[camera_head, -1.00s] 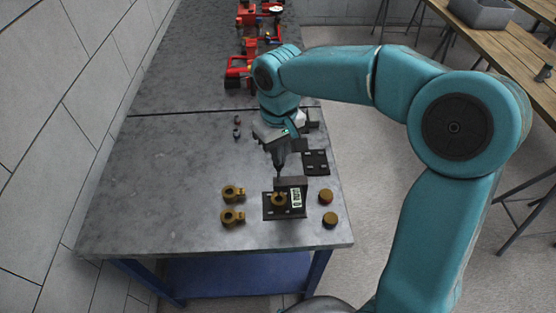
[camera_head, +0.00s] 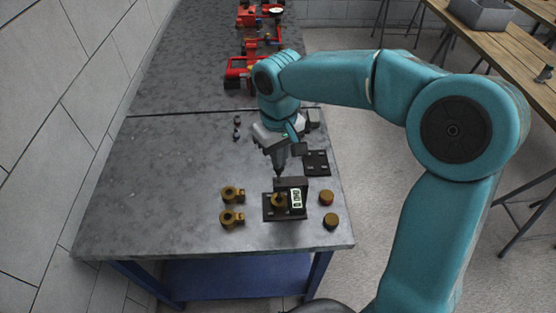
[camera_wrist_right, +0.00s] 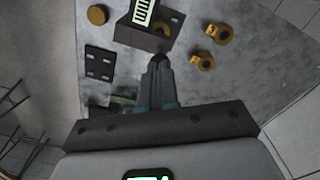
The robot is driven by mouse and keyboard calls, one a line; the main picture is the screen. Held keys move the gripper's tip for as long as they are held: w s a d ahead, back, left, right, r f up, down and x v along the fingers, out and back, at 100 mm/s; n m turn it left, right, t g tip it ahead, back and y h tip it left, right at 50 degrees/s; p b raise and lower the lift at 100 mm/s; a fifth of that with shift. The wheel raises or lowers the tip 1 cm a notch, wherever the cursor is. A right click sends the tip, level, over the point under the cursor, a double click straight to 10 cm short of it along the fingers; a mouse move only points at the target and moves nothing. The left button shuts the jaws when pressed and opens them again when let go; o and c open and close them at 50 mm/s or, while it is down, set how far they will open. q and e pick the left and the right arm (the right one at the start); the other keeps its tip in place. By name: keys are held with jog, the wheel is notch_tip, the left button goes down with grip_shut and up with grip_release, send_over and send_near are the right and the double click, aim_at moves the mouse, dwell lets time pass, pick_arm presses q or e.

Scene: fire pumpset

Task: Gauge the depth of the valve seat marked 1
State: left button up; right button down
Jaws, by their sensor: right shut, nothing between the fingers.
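A brass valve piece (camera_head: 279,201) sits on a black fixture (camera_head: 269,213) near the table's front edge. A dark upright block with a lit readout (camera_head: 297,199) stands at its side; the readout also shows in the right wrist view (camera_wrist_right: 143,11), its figures unreadable. Two more brass valve pieces (camera_head: 231,193) (camera_head: 231,218) lie left of the fixture. My left gripper is out of view.
Two round brass caps (camera_head: 326,197) (camera_head: 330,220) lie right of the fixture. A black slotted plate (camera_head: 316,162) lies behind it. Small dark parts (camera_head: 237,129) lie farther back. Red pump equipment (camera_head: 250,60) stands at the far end. The table's left part is clear.

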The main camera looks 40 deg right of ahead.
jog(key=shift+f+b, duration=0.9)
jog(key=shift+f, duration=0.3)
dwell(0.6)
notch_tip(320, 180, up, 7)
jog(key=p, duration=0.6)
jog(key=shift+r, duration=0.1)
dwell(0.4)
